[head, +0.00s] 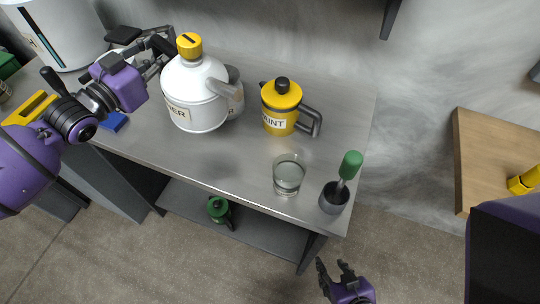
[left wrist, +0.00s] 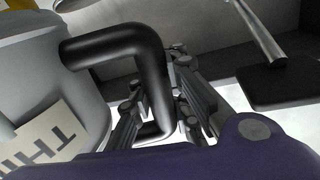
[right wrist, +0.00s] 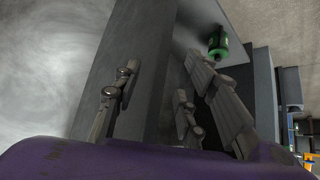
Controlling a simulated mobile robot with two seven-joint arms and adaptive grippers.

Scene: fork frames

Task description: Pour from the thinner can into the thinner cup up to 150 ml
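The thinner can (head: 190,100) is white with a yellow cap, a spout toward the right and a label ending in "NER". It looks about upright; I cannot tell whether its base touches the bench. In the left wrist view the can (left wrist: 85,75) shows at the left with its black handle (left wrist: 148,65). My left gripper (head: 160,52) has its fingers closed around that handle, one on each side. A clear glass cup (head: 288,177) stands near the bench's front edge; its liquid level is hard to read. My right gripper (head: 338,272) is open and empty, beyond the front edge.
A yellow paint can (head: 281,105) with a black handle stands behind the glass. A dark pot (head: 334,198) with a green-handled brush is at the bench's right front corner. A grey container (head: 235,85) is partly hidden behind the thinner can. A green object (head: 218,208) sits on the lower shelf.

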